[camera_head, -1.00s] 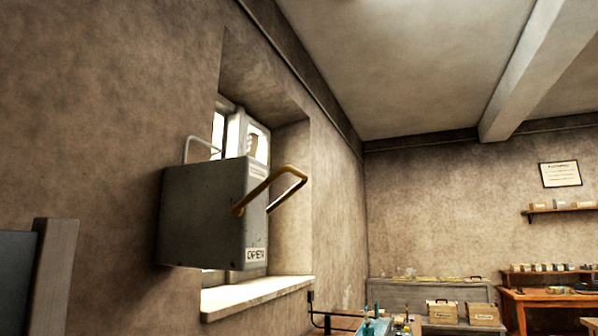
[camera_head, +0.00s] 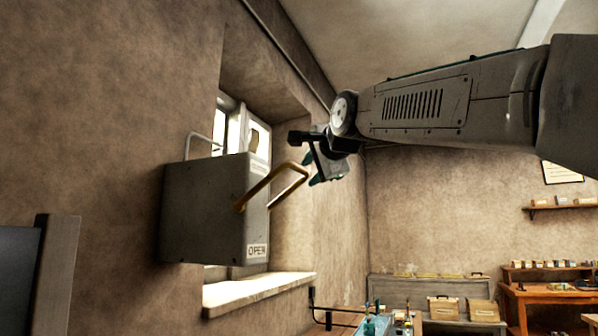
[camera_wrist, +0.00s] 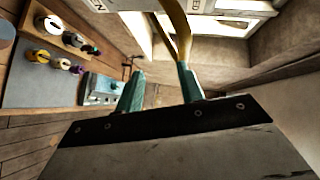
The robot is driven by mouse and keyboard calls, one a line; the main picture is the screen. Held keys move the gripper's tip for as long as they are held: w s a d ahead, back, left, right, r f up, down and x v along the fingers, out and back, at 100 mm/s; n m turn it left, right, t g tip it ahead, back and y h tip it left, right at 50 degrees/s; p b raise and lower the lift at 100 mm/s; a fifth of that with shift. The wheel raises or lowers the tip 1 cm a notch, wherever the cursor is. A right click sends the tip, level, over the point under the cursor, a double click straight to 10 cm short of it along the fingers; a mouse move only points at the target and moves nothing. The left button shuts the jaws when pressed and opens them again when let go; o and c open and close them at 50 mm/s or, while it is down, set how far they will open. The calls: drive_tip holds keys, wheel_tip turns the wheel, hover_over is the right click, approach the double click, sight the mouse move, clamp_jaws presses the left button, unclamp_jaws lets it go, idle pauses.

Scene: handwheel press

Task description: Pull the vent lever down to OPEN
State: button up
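The vent lever (camera_head: 272,186) is a U-shaped brass bar on the side of a grey metal box (camera_head: 207,210) on the left wall. It slants up and out to the right. A white OPEN label (camera_head: 257,251) sits low on the box, below the lever. My gripper (camera_head: 318,178) is just right of the lever's outer end, with dark and teal fingers. In the wrist view, the two teal fingers of my gripper (camera_wrist: 160,85) are apart. The lever (camera_wrist: 180,32) comes down to the right finger's tip there; contact cannot be told. Nothing shows held between the fingers.
A window recess with a pale sill (camera_head: 258,293) lies behind and below the box. A grey bar handle (camera_head: 203,142) stands on the box's far side. A dark panel (camera_head: 38,275) is at lower left. Benches and an orange-brown table (camera_head: 545,300) stand far right.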

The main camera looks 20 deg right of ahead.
sight(299, 169)
drive_tip(key=shift+m+t, duration=0.4)
drive_tip(key=shift+m, duration=0.1)
drive_tip(key=w, duration=0.3)
drive_tip(key=w+r, duration=0.1)
drive_tip(key=w, duration=0.1)
drive_tip(key=w+r, duration=0.1)
drive_tip(key=w, duration=0.2)
drive_tip(key=shift+w+a, duration=0.3)
clamp_jaws()
